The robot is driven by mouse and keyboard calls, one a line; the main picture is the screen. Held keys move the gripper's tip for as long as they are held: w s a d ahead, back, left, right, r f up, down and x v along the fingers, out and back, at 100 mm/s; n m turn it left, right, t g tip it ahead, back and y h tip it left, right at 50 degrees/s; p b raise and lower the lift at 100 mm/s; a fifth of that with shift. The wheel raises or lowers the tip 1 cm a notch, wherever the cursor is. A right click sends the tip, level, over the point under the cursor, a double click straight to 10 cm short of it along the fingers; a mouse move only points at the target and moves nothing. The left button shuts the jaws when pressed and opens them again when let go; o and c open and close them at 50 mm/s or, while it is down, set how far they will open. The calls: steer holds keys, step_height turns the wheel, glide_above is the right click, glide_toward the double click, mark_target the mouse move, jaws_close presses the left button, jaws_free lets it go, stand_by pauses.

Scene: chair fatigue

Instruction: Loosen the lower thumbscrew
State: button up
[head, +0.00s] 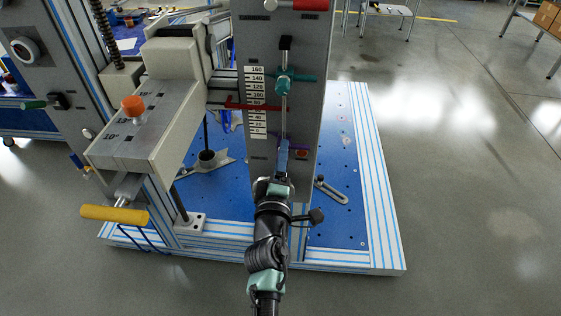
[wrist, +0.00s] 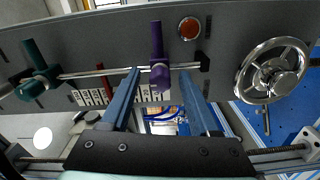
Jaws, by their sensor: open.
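The lower thumbscrew is purple (wrist: 158,72), on a thin metal rod along the grey upright. In the wrist view it lies between my gripper's (wrist: 159,72) two blue fingers, with a visible gap on each side. I cannot tell whether the fingertips reach its depth. In the head view my gripper (head: 283,146) is at the lower part of the upright and mostly hides the thumbscrew; a bit of purple (head: 299,146) shows beside it. My gripper is open and holds nothing. A teal upper thumbscrew (head: 284,82) sits higher on the rod; it also shows in the wrist view (wrist: 36,68).
A red pointer (head: 252,106) crosses the number scale (head: 257,88). A round red button (wrist: 189,28) and a metal handwheel (wrist: 272,70) are near the fingers. A grey beam with an orange knob (head: 133,106) stands left. The blue base plate (head: 343,170) is fairly clear at right.

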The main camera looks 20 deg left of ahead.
steer(key=p+v, duration=0.3)
steer(key=v, duration=1)
steer(key=w+d+r+m+t+h, duration=0.2)
steer(key=d+r+m, duration=0.2)
steer(key=r, duration=0.7)
steer(key=w+d+r+m+t+h, duration=0.1)
steer(key=w+d+r+m+t, duration=0.2)
steer(key=r, duration=0.7)
steer(key=d+r+m+t+h, duration=0.15)
steer(key=d+r+m, duration=0.3)
steer(key=r, duration=0.65)
steer(key=s+d+r+m+t, duration=0.2)
steer(key=s+r+m, duration=0.2)
steer(key=s+r, duration=0.5)
steer(key=s+d+r+m+t, duration=0.2)
steer(key=s+r+m, duration=0.2)
steer(key=r, duration=1)
step_height(320, 180, up, 15)
steer(key=p, duration=1.6)
steer(key=shift+w+a+r+p, duration=0.2)
steer(key=shift+w+a+p, duration=0.05)
steer(key=shift+w+p, duration=0.15)
